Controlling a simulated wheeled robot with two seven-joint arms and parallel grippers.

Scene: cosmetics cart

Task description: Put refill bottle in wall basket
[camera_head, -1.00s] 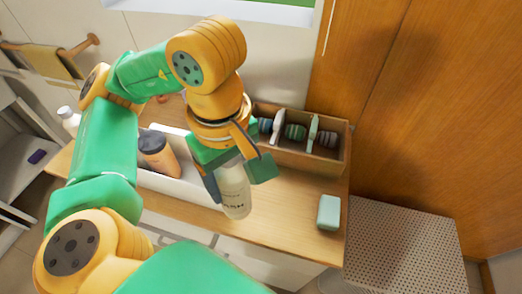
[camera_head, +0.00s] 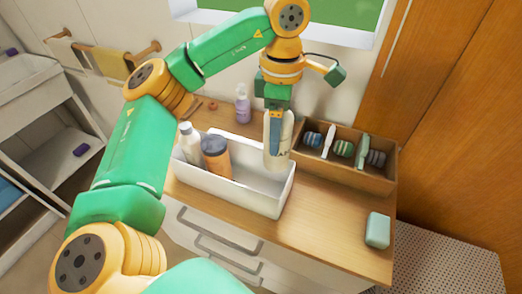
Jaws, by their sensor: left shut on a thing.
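The bottle is at the right end of a long white open basket (camera_head: 225,195) on the wooden counter. Its lower end shows inside the basket's outline; I cannot tell whether it touches the floor. My right gripper is out of view.
A wooden divided box (camera_head: 378,182) with several round items is just right of the basket. A pale green block (camera_head: 377,230) lies at the counter's right front. A lilac pump bottle (camera_head: 243,105) stands behind the basket.

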